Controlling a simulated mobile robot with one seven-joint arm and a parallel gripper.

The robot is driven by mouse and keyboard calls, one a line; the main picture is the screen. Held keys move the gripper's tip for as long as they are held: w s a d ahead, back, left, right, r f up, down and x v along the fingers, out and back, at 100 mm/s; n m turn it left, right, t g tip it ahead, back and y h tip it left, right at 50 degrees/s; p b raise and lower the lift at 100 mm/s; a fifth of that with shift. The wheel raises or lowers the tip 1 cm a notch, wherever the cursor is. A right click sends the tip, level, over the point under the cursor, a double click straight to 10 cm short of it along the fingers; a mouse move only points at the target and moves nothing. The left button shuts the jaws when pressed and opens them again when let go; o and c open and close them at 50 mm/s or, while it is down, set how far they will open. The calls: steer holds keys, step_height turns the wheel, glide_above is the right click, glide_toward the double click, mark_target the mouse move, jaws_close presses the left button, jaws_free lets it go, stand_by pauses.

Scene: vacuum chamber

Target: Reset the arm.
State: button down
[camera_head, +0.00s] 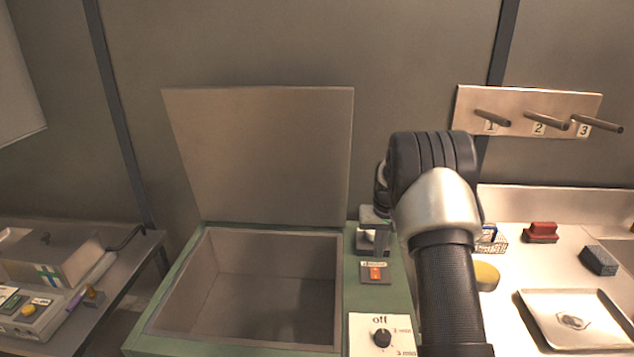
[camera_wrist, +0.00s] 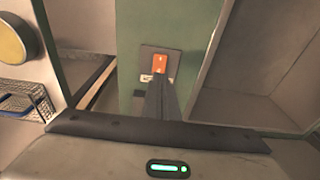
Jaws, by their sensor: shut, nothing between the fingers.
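My gripper (camera_wrist: 160,80) shows in the wrist view as two dark fingers pressed together, with nothing between them. They point at an orange switch (camera_wrist: 160,62) on a green panel and overlap its lower edge in the picture; I cannot tell whether they touch it. In the head view the switch (camera_head: 375,273) sits on the green housing right of the open chamber. My arm (camera_head: 440,205) reaches up from the bottom and bends over at the top, hiding most of the gripper. Dark finger parts show just above the switch.
The vacuum chamber (camera_head: 205,290) stands empty with its lid (camera_head: 265,150) raised. A dial (camera_head: 382,337) marked "off" is near the front. Right of my arm are a yellow object (camera_head: 487,276), a red block (camera_head: 541,231), a dark block (camera_head: 599,260), a metal tray (camera_head: 545,296) and numbered wall pegs (camera_head: 545,120).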

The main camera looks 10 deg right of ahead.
steer(key=s+a+r+t, duration=0.1)
steer(key=s+a+r, duration=0.2)
steer(key=s+r, duration=0.35)
steer(key=s+a+r, duration=0.2)
steer(key=s+r, duration=0.1)
steer(key=r, duration=0.6)
steer(key=s+a+r+t, duration=0.1)
steer(key=s+a+r, duration=0.2)
steer(key=s+r, duration=0.35)
steer(key=s+a+r+n+t, duration=0.1)
steer(key=s+a+r, duration=0.1)
steer(key=s, duration=0.9)
steer(key=s+a+r+n+p, duration=0.1)
steer(key=s+a+r, duration=0.2)
steer(key=s, duration=0.8)
steer(key=shift+s+t, duration=0.15)
steer(key=shift+t, duration=0.25)
